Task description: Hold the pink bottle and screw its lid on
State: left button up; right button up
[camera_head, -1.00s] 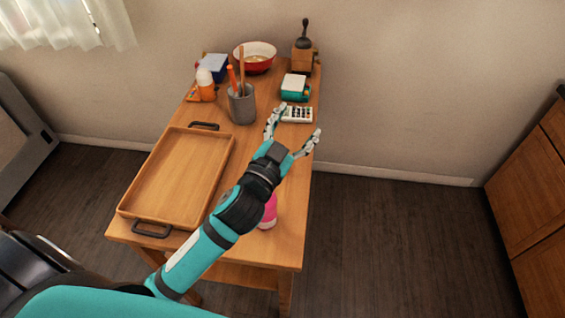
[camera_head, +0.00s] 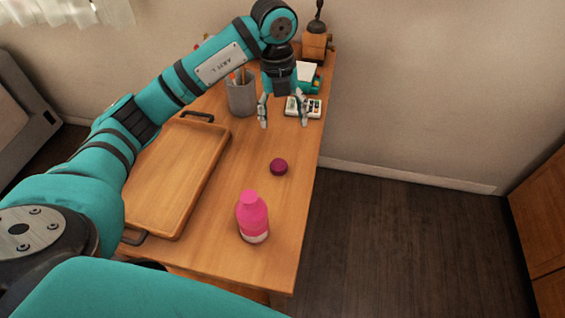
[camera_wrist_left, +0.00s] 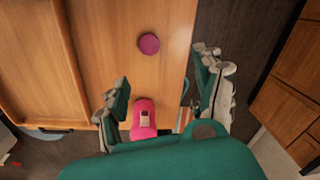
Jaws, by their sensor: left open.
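The pink bottle (camera_head: 252,219) stands upright on the table near its front right edge, with a pale band low down. The dark magenta lid (camera_head: 279,167) lies on the tabletop behind the bottle, apart from it. My left gripper (camera_head: 284,117) is open and empty, pointing down beyond the lid in the head view. In the left wrist view the bottle (camera_wrist_left: 144,116) shows low between the fingers of the left gripper (camera_wrist_left: 160,76), and the lid (camera_wrist_left: 149,43) is farther up. My right gripper is not in view.
A wooden tray (camera_head: 215,170) with dark handles covers the table's left side. A grey utensil cup (camera_head: 241,99), a calculator-like item (camera_head: 312,108) and a wooden grinder (camera_head: 317,42) stand toward the back. The tabletop around the lid is clear.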

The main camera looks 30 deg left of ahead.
pick_arm(q)
jog(key=shift+s+a+r+n+y, duration=0.1)
jog(key=shift+a+r+n+y, duration=0.1)
jog(key=shift+a, duration=0.3)
jog(key=shift+a+r+n+y, duration=0.1)
jog(key=shift+a+r+y, duration=0.1)
jog(key=shift+a, duration=0.3)
jog(key=p, duration=0.3)
send_over(277, 161)
notch_tip(277, 161, down, 11)
jog(key=shift+s+f, duration=0.1)
jog(key=shift+f, duration=0.55)
